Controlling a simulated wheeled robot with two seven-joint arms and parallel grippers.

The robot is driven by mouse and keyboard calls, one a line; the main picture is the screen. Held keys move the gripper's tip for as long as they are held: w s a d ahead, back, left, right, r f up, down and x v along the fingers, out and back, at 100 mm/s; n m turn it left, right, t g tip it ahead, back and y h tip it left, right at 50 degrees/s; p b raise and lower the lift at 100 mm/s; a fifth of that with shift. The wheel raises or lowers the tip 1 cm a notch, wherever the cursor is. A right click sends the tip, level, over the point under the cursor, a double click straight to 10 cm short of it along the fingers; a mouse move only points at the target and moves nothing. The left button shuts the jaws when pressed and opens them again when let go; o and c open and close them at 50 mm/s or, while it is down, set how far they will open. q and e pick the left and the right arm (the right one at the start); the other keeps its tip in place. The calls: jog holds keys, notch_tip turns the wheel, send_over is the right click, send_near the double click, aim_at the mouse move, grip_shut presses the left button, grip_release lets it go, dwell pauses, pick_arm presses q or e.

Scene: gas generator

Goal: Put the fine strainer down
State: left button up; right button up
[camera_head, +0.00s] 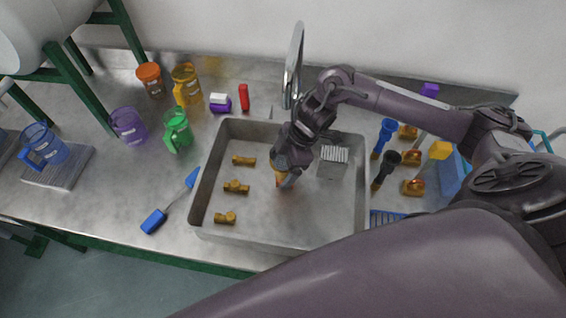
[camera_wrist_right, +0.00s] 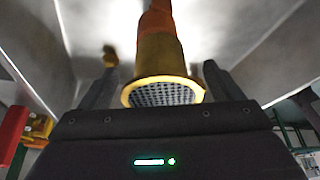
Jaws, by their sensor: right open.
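The fine strainer, a yellow and orange funnel shape with a dark mesh end, shows in the right wrist view (camera_wrist_right: 162,62). Its mesh end faces the wrist camera, and its narrower orange part points away. In the head view a bit of its orange-yellow body (camera_head: 280,180) shows below my right gripper (camera_head: 284,170), inside the metal sink basin (camera_head: 330,215). In the wrist view my right gripper (camera_wrist_right: 160,85) is open, with one finger on each side of the strainer and gaps between. Whether the strainer touches the basin floor is hard to tell. My left gripper is not in view.
Several brass valve pieces (camera_head: 236,187) lie in the basin's left part. A grey block (camera_head: 333,158) stands at its back right. A tall faucet (camera_head: 293,65) rises behind. Coloured jugs (camera_head: 176,130) and a blue-handled tool (camera_head: 154,221) are left; blue and black tools (camera_head: 385,137) are right.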

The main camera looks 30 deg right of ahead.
jog(key=b+v, duration=0.1)
jog(key=v, duration=1.1)
jog(key=shift+d, duration=0.1)
